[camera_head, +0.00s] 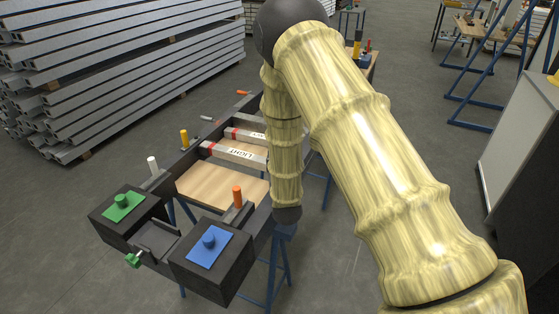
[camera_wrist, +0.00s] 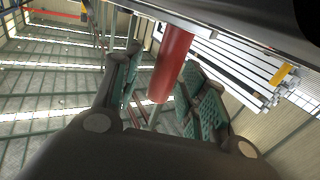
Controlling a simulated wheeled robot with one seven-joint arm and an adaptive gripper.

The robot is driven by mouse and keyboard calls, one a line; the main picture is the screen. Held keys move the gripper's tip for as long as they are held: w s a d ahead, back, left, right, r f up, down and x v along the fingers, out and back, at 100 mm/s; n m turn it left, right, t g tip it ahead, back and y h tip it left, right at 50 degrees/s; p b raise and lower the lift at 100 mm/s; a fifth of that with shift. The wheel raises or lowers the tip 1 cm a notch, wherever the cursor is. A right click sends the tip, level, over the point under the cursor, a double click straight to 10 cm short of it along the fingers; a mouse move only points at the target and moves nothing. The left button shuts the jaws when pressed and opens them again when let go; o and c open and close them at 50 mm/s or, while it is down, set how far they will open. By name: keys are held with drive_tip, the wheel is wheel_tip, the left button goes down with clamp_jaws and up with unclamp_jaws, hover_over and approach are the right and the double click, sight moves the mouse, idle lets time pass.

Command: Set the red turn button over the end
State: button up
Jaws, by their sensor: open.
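In the wrist view, a red cylindrical handle (camera_wrist: 172,62), which I take to be the red turn button's, extends down from a dark bar (camera_wrist: 230,22). My gripper (camera_wrist: 160,88) is open, with its green-padded fingers on either side of the red handle. I cannot tell whether a finger touches it. In the head view, my arm hides the gripper and the handle between its fingers. The dark container frame (camera_head: 258,222) stands left of my arm, with a wooden floor panel and light-coloured bars inside. I cannot see which way the turn button points.
The frame carries an orange knob (camera_head: 237,196), a white knob (camera_head: 153,166) and a yellow knob (camera_head: 184,139). Black blocks with a green plate (camera_head: 124,207) and a blue plate (camera_head: 209,247) form the near end. Metal profiles (camera_head: 110,60) are stacked at the left.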

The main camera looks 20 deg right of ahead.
drive_tip(key=v, duration=1.2)
drive_tip(key=shift+d, duration=0.1)
